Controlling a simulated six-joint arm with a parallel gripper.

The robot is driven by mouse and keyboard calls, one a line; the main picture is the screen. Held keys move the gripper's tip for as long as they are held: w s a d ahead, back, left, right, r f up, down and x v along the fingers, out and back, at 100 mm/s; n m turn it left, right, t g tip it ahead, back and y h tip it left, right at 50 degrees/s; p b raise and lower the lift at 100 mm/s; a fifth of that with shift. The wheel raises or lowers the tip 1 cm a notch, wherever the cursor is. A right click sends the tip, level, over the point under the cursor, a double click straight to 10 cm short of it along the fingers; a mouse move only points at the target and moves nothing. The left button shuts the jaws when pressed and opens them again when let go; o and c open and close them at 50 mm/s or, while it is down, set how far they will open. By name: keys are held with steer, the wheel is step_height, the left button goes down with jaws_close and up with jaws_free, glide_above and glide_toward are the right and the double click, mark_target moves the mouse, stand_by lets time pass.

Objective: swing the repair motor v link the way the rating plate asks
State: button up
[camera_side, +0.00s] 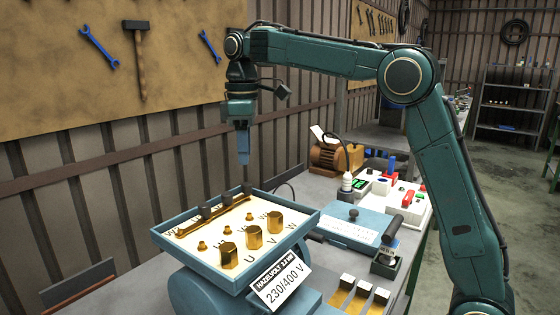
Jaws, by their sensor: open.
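The motor's open blue terminal box (172,247) has a cream board marked U, V and W along its front row. Several brass links with black knobs lie end to end along the back row; I cannot tell which one is the V link, perhaps the middle one (227,199). Large brass nuts (254,237) stand in the front row, with small brass studs (227,230) between the rows. The rating plate (280,285) on the box front reads 230/400 V. My gripper (244,162) points down above the back right knob (247,187), apart from it, open and seemingly empty.
Brass strips with white ends (359,300) lie at the front. A brown motor (324,156) stands behind.

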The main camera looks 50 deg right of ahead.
step_height(320, 180, up, 6)
steer(key=shift+r, duration=0.15)
stand_by(0.5)
stand_by(0.3)
steer(key=s+f+m+t, duration=0.2)
steer(key=s+m+t, duration=0.15)
steer(key=s, duration=1.25)
steer(key=s+f+m+t, duration=0.2)
steer(key=s+f+m, duration=0.2)
steer(key=s+f, duration=0.9)
steer(key=shift+s, duration=0.35)
